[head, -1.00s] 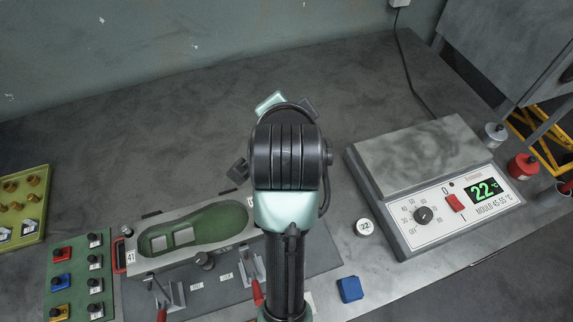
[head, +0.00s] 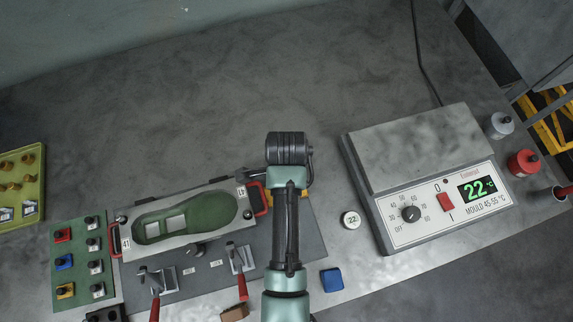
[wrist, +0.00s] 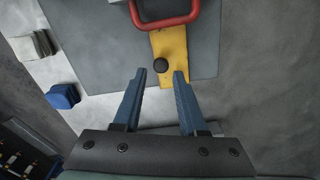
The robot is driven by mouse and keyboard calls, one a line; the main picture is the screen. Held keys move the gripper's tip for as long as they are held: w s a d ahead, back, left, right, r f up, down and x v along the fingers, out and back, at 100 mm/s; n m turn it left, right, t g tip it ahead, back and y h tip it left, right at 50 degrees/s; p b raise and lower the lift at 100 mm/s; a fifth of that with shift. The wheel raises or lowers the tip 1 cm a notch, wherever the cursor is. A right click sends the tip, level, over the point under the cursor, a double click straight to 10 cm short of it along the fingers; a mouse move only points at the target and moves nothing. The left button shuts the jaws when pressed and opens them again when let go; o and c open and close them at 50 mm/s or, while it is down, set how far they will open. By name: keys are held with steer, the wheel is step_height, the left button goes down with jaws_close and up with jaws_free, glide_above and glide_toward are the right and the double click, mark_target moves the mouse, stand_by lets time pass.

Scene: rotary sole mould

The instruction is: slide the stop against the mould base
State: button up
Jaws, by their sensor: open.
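The stop, a yellow strip with a black knob, shows in the wrist view (wrist: 172,50); in the head view only bits of yellow (head: 297,189) show beside my arm. My gripper (wrist: 159,72) is open, its blue fingers on either side of the knob, apart from it. In the head view my arm hides the fingers. The mould base, a pale block with a green sole cavity (head: 205,215), lies left of my arm. Its red end handle (wrist: 166,22) is just beyond the stop in the wrist view and overlaps its far end there.
Two toggle clamps with red levers (head: 240,270) stand in front of the mould. A blue block (head: 332,280) and a brown block (head: 235,313) lie near the front edge. A heater plate with a 22 display (head: 425,165) stands right. The table behind is clear.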

steer(key=shift+f, duration=1.65)
jaws_close()
